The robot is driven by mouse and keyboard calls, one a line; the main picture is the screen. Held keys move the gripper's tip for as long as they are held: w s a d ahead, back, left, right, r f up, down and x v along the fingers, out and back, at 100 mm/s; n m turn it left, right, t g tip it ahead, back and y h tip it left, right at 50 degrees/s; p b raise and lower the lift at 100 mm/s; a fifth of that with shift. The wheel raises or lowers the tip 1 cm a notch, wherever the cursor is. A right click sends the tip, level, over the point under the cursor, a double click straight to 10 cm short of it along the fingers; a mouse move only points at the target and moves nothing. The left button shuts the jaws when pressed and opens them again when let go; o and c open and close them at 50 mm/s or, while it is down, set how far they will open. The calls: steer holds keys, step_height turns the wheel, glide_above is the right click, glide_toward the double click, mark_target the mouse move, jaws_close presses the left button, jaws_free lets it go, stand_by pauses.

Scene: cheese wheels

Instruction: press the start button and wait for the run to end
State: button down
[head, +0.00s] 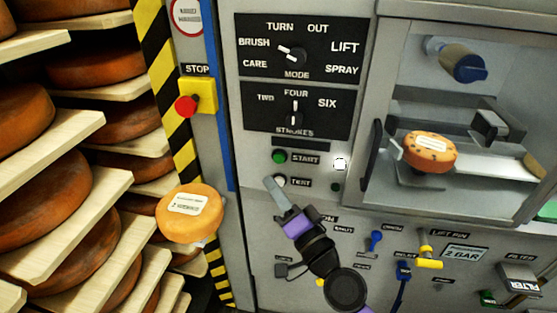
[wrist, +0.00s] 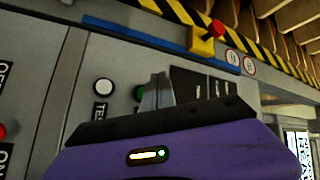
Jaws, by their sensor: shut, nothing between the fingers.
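The green start button (head: 279,156) sits on the grey machine panel, left of the word START. The white test button (head: 279,181) is just below it. My gripper (head: 269,181) is shut and empty, its tips in front of the panel by the test button and below the start button in the head view. In the wrist view the fingers (wrist: 158,92) partly cover the green start button (wrist: 139,93), and the white test button (wrist: 103,87) is clear to their left. I cannot tell whether the tips touch the panel. A round lamp (head: 339,163) right of START looks bright white.
The mode knob (head: 291,54) and strokes knob (head: 294,117) are above; the strokes knob points at FOUR. A red stop button (head: 187,106) is on a yellow box. A cheese wheel (head: 429,153) sits behind the window; another (head: 190,214) is outside. Cheese shelves (head: 80,140) fill the left.

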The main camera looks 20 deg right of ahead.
mark_target(279, 158)
steer(key=shift+w+d+b, duration=0.3)
steer(key=shift+w+d, duration=0.55)
steer(key=shift+w, duration=0.3)
steer(key=shift+w+d+b, duration=0.3)
steer(key=shift+w+d, duration=0.5)
steer(key=shift+w, duration=0.35)
stand_by(0.4)
steer(key=shift+w+d, duration=0.25)
steer(key=shift+w, duration=0.05)
